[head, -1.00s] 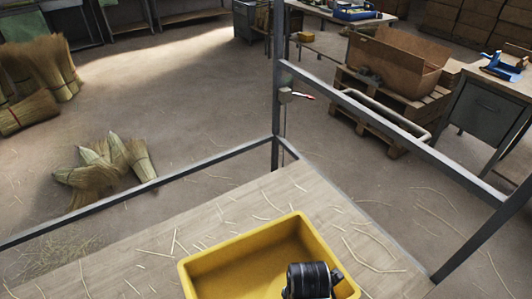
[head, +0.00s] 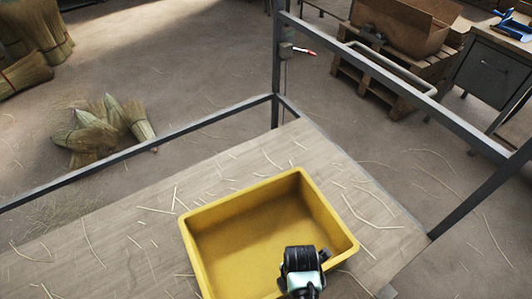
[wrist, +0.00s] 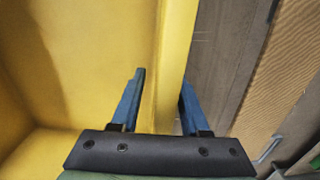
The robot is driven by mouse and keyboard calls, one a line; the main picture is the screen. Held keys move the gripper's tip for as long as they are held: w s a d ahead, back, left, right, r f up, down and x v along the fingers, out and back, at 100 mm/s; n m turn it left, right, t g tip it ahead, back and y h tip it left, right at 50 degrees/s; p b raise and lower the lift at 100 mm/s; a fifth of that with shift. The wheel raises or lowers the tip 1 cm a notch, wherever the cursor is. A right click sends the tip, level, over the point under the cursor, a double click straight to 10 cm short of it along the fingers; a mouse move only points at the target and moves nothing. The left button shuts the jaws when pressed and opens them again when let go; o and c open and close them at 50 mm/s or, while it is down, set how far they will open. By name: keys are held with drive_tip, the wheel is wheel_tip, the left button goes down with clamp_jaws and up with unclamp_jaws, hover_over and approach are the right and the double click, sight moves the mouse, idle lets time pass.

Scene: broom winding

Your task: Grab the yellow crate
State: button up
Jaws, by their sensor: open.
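The yellow crate (head: 240,206) sits on the wooden table, open at the top and empty where I can see into it. My black wrist covers part of its front right side in the head view. In the wrist view the crate's wall (wrist: 172,40) runs between the two blue fingers of my gripper (wrist: 162,82). The left finger is on the inner side of the wall and the right finger is at its outer edge. The gripper is open. I cannot tell whether either finger touches the wall.
The wooden table (head: 120,225) has loose straws scattered on it. A metal frame (head: 400,115) with an upright post rises along its far and right edges. Straw bundles (head: 100,130) lie on the floor beyond. A cardboard box (head: 405,25) on a pallet stands at the back right.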

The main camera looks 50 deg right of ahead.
drive_tip(key=shift+f, duration=0.1)
drive_tip(key=shift+c, duration=0.2)
clamp_jaws()
idle(1.0)
drive_tip(key=shift+w+d, duration=0.1)
drive_tip(key=shift+w, duration=0.05)
